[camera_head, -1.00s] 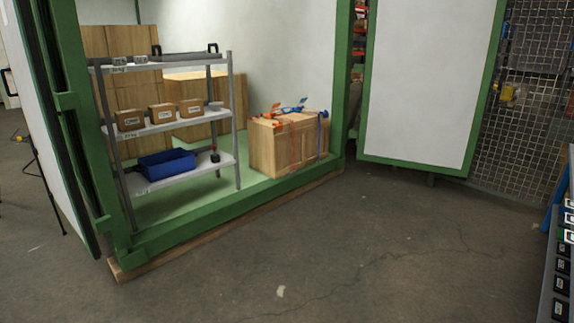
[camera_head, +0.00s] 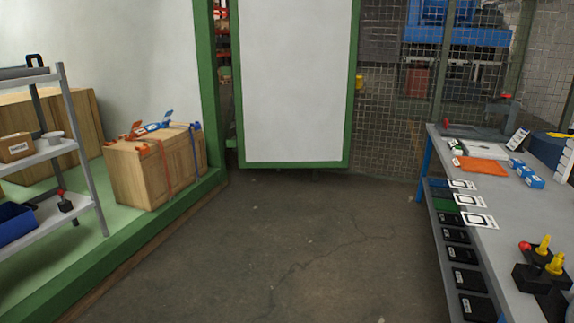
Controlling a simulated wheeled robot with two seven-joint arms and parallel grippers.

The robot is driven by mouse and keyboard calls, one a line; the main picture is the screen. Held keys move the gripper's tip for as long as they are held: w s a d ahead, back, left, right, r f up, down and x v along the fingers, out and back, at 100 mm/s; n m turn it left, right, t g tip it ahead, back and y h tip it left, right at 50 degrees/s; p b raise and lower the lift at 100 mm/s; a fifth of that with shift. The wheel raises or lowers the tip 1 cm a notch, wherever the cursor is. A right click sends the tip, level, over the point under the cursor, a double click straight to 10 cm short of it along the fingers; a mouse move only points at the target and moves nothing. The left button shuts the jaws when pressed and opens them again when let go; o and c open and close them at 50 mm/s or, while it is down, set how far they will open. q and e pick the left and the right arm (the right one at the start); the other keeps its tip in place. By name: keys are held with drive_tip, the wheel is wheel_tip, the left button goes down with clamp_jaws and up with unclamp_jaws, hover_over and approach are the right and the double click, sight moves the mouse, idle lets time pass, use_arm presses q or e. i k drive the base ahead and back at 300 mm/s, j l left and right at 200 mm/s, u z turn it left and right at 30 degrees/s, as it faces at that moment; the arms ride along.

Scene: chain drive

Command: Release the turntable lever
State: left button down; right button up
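I cannot make out a turntable lever for certain in the head view. A black fixture (camera_head: 532,279) with yellow upright parts (camera_head: 543,245) and a red knob (camera_head: 524,246) stands on the grey workbench (camera_head: 485,240) at the lower right, cut off by the picture edge. A small black object with a red top (camera_head: 65,203) stands on the lower shelf of the metal rack (camera_head: 90,180) at the left. Neither of my grippers is in view.
A wooden crate (camera_head: 140,176) with straps sits inside the green-framed container (camera_head: 203,100). A white door panel (camera_head: 295,85) stands at the back, beside wire mesh fencing (camera_head: 385,130). Black bins (camera_head: 456,254) line the bench's side. The concrete floor (camera_head: 310,240) between is clear.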

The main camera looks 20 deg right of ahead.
sight(536, 268)
drive_tip(key=i+l+z, duration=0.1)
drive_tip(key=z, duration=0.35)
drive_tip(key=i+z, duration=0.5)
drive_tip(key=z, duration=0.35)
drive_tip(key=i+j+z, duration=0.15)
drive_tip(key=z, duration=0.25)
drive_tip(key=i+j+z, duration=0.2)
drive_tip(key=z, duration=0.25)
drive_tip(key=i+j+z, duration=0.15)
drive_tip(key=z, duration=0.25)
drive_tip(key=i+j+z, duration=0.15)
drive_tip(key=z, duration=0.2)
drive_tip(key=i+j+z, duration=0.35)
drive_tip(key=j+z, duration=0.1)
drive_tip(key=z, duration=0.25)
drive_tip(key=i+j, duration=0.05)
